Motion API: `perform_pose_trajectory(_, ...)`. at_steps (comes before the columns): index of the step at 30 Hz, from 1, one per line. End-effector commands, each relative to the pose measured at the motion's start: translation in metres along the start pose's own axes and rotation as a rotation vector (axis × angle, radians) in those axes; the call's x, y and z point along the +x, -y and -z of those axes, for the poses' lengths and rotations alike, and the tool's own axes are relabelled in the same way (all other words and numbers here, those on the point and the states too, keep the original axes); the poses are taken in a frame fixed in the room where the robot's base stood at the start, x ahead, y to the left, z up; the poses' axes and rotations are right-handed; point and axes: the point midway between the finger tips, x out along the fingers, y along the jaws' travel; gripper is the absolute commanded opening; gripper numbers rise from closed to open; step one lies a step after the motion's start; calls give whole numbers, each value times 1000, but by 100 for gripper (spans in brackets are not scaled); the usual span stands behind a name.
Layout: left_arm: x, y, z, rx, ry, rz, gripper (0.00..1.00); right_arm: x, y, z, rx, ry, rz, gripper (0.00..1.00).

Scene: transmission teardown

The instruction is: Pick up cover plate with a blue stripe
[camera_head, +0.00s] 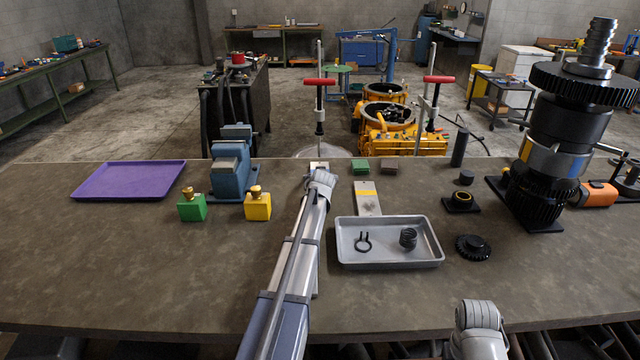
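I see no blue stripe on any plate. A light metal plate (367,200) with a yellow stripe at its far end lies flat behind the grey tray. Part of a grey flat piece (317,275) shows along the right side of my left arm; the arm hides the rest, so I cannot tell what it is. My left gripper (321,181) is over the middle of the bench, with its fingers hidden by the wrist. A small pale piece (318,166) shows just beyond it. My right arm shows only as a grey link at the bottom right; its gripper is not visible.
The grey tray (388,263) holds a dark ring clip and a spring. A purple tray (130,180), blue vise (230,165), green block (192,208) and yellow block (257,206) are left. A tall gear shaft (560,150) stands right. The bench's front left is clear.

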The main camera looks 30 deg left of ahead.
Motion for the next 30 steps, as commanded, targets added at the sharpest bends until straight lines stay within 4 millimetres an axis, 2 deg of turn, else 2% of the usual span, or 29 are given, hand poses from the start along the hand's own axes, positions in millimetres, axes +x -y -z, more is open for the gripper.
perform_pose_trajectory(1,6,0,0,0,0,0,100,3,0,0,0,0,0,57)
perform_pose_trajectory(8,4,0,1,0,0,0,98,2,0,0,0,0,0,57)
perform_pose_trajectory(30,4,0,0,0,0,0,14,2,0,0,0,0,0,57)
